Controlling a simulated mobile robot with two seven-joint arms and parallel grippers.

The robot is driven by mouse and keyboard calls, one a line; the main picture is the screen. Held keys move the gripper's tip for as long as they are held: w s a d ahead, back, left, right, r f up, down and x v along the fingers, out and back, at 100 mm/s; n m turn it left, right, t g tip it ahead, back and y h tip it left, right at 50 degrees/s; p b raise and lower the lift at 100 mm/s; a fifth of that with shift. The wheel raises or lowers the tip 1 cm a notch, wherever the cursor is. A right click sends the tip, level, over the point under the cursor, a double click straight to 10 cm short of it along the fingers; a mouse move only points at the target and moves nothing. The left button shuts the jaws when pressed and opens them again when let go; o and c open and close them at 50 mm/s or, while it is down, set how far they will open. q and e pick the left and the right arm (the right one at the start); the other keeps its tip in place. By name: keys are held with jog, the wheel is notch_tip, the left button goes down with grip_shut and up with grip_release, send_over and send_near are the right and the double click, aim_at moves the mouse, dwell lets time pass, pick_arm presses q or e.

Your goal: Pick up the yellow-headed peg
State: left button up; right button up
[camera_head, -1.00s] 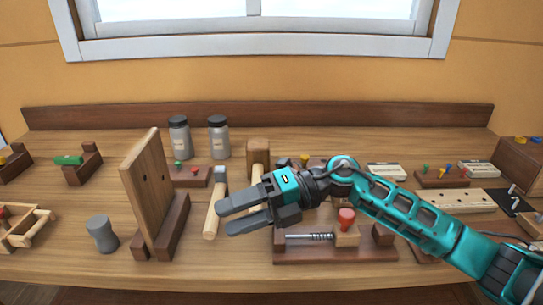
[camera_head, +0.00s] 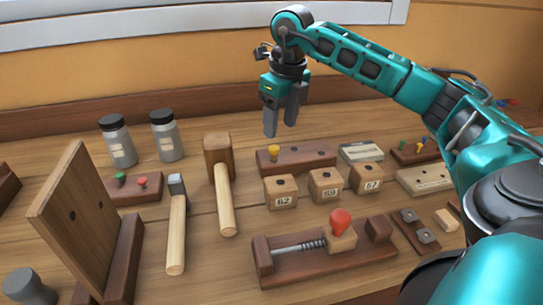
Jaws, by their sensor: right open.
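A yellow-headed peg (camera_head: 273,152) stands in the left part of a long dark wooden block (camera_head: 313,158), which has bare holes to the peg's right. My right gripper (camera_head: 280,126) points down above the peg, open, with nothing between its fingers. The fingertips appear just above the peg's head in the picture, with a gap; the exact height is hard to judge. My left gripper is out of view.
Numbered wooden blocks (camera_head: 281,191) sit in front of the peg block. A clamp with a red knob (camera_head: 340,223) lies nearer. Another block with small coloured pegs (camera_head: 412,153) is at the right, partly behind my arm.

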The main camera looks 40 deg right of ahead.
aim_at(274, 147)
jog(key=f, duration=0.2)
jog(key=w+f, duration=0.1)
jog(key=f, duration=0.4)
jog(key=shift+w+a+f+b, duration=0.2)
jog(key=shift+a+f+b, duration=0.1)
jog(key=shift+f, duration=0.1)
grip_shut()
